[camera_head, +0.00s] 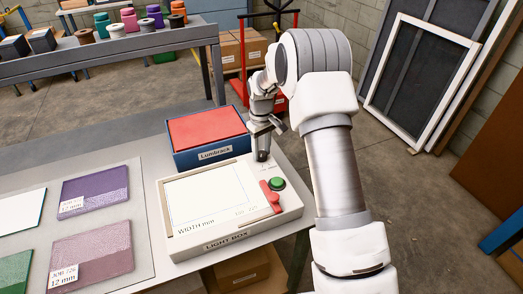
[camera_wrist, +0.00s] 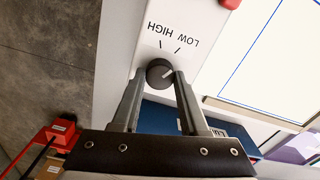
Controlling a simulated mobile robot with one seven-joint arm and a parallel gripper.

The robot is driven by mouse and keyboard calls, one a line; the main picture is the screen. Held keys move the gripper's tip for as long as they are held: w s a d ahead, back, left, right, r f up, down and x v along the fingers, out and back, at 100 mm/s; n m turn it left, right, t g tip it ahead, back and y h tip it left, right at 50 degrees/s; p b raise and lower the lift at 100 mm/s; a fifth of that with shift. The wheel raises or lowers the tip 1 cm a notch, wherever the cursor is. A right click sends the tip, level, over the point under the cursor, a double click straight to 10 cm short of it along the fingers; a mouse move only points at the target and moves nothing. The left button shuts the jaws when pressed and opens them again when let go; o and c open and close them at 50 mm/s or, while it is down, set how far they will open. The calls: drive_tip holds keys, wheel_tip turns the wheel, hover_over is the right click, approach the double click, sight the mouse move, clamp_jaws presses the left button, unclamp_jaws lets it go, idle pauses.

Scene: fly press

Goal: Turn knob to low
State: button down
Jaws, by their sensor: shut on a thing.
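The light box (camera_head: 222,241) sits on the table with a pale screen on top. Its round dark knob (camera_wrist: 157,73) shows in the wrist view, below the printed words LOW (camera_wrist: 195,42) and HIGH (camera_wrist: 158,28) with two tick marks. The pale line on the knob slants up and right, toward the LOW side. My gripper (camera_wrist: 158,75) is shut on the knob, one finger on each side.
A green button (camera_head: 277,183) and a red switch (camera_head: 270,197) are on the box's right side. A blue box with a red top (camera_head: 207,128) stands just behind it. Purple (camera_head: 94,190) and mauve (camera_head: 92,250) sample panels lie to the left.

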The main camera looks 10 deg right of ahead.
sight(261, 153)
drive_tip(key=shift+c, duration=2.2)
unclamp_jaws()
drive_tip(key=shift+r, duration=0.1)
wheel_tip(261, 153, up, 17)
drive_tip(key=shift+r, duration=0.15)
